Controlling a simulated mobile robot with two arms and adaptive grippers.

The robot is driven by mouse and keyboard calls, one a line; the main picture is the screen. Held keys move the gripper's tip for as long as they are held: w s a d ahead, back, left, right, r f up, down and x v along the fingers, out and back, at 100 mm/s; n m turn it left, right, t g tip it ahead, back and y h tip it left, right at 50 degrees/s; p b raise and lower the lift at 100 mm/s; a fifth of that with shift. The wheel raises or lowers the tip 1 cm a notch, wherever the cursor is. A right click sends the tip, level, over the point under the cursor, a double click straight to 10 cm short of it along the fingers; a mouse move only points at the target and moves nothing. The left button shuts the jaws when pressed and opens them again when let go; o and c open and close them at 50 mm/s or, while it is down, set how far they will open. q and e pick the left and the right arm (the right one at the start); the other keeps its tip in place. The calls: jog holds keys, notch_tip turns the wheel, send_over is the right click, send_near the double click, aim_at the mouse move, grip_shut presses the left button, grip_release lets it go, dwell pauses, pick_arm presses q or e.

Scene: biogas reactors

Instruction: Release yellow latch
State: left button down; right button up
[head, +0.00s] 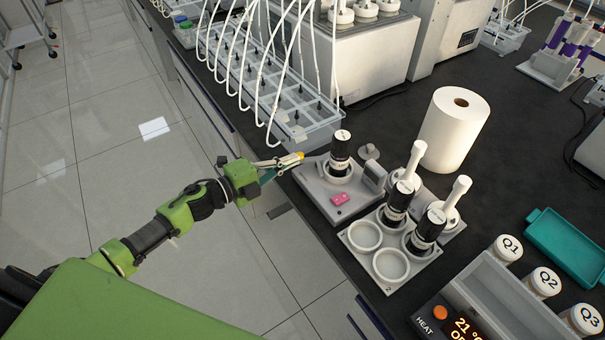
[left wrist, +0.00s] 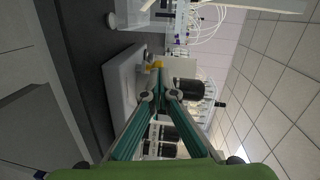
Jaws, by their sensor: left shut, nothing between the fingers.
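The yellow latch (head: 300,155) is a small yellow piece at the back left corner of a grey device (head: 318,196). A dark bottle with a white cap (head: 340,150) stands upright in the device's round holder. My left gripper (head: 292,161) reaches in from the left, its fingertips right at the latch. In the left wrist view, the teal fingers of my left gripper (left wrist: 161,62) come together at the tips, shut and empty, with the yellow latch (left wrist: 155,64) showing at them. I cannot tell whether they touch it. The fingertips partly cover the latch. My right gripper is not in view.
A white rack (head: 390,272) with dark bottles and empty round slots stands at the device's front right. A paper roll (head: 455,130) stands behind. A clear tub with white tubes (head: 320,130) is close behind the latch. The bench edge runs along the left.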

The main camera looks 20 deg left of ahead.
pick_arm(q)
jog(key=shift+w+a, duration=0.2)
jog(key=shift+w, duration=0.1)
jog(key=shift+w+a+b, duration=0.3)
jog(key=shift+w, duration=0.1)
dwell(0.8)
jog(key=shift+s, duration=0.1)
